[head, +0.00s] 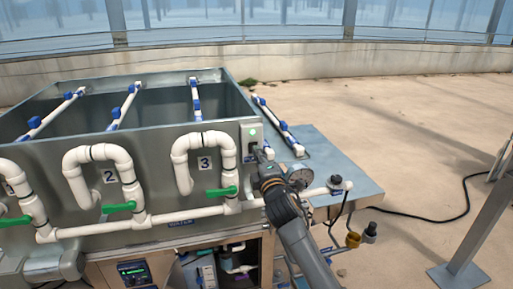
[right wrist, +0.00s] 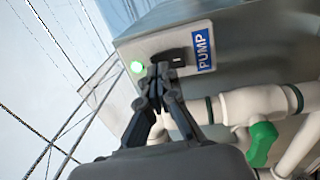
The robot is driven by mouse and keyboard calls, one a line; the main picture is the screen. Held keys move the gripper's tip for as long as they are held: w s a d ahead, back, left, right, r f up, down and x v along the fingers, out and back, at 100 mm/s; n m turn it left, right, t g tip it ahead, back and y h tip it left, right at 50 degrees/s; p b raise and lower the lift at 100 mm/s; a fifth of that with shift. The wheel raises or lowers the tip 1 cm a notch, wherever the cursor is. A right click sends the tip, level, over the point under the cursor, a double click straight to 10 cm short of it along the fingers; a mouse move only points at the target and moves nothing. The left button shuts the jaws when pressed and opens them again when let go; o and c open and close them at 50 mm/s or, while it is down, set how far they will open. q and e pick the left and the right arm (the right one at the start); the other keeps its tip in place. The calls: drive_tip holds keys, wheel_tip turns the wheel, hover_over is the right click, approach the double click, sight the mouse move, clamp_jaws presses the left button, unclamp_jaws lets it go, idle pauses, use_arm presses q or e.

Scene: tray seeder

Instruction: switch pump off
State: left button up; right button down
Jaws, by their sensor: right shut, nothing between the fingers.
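The pump switch (right wrist: 180,57) is a black rotary knob on a grey metal panel, beside a blue PUMP label (right wrist: 203,48). A green indicator light (right wrist: 137,67) is lit next to it; the light also shows in the head view (head: 252,131) at the tank's right front corner. My right gripper (head: 260,156) is at the panel from below right. In the right wrist view its fingers (right wrist: 158,72) are shut and empty, with the tips right by the knob, between it and the light. I cannot tell whether they touch the knob. My left gripper is not in view.
White pipes with green-handled valves (head: 221,191) run along the tank front (head: 150,150). A round gauge (head: 300,176) stands close by my right gripper. A grey side table (head: 335,160) is to the right. A black cable (head: 440,215) lies on the floor near a metal post (head: 475,225).

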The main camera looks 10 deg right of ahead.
drive_tip(key=shift+w+r, duration=0.1)
drive_tip(key=shift+w, duration=0.8)
drive_tip(key=shift+w+r+p, duration=0.15)
drive_tip(key=shift+r+p, duration=0.2)
drive_tip(key=shift+p, duration=0.85)
drive_tip(key=shift+f+b, duration=0.25)
drive_tip(key=shift+b, duration=0.1)
